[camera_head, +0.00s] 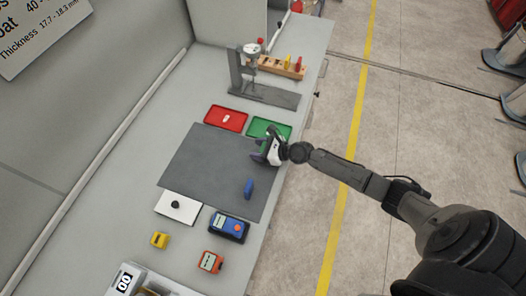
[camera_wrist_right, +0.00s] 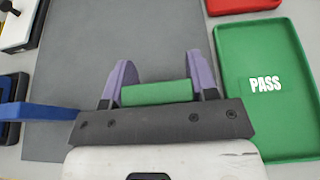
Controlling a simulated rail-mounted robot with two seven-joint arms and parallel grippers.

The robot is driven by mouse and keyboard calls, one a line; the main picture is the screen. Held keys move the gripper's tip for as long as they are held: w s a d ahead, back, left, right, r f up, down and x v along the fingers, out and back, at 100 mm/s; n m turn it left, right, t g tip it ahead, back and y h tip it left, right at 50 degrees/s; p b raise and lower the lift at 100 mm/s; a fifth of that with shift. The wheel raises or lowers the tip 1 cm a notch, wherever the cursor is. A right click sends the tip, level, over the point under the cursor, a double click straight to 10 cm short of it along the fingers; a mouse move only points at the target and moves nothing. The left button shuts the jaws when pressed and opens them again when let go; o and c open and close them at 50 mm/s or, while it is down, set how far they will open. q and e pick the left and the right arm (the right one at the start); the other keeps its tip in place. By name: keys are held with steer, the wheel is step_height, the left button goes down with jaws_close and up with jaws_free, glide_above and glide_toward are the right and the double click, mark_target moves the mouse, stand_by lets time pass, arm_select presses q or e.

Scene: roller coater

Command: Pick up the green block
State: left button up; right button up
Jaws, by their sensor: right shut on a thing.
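The green block (camera_wrist_right: 157,94) lies between the two purple fingers of my right gripper (camera_wrist_right: 158,85) in the right wrist view. The fingers close on its two ends, over the dark grey mat (camera_wrist_right: 75,65). In the head view my right gripper (camera_head: 262,153) is at the right part of the mat (camera_head: 205,165), just below the green tray; the block is hard to make out there. Whether the block touches the mat cannot be told. My left gripper is not in view.
A green PASS tray (camera_wrist_right: 265,125) and a red tray (camera_head: 226,119) lie beyond the mat. A blue block (camera_head: 249,188) lies on the mat. A dial gauge stand (camera_head: 262,95) is behind. A blue meter (camera_head: 229,227), a yellow item (camera_head: 159,240) and an orange device (camera_head: 210,261) lie in front.

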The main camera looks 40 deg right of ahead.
steer(key=shift+c, duration=1.2)
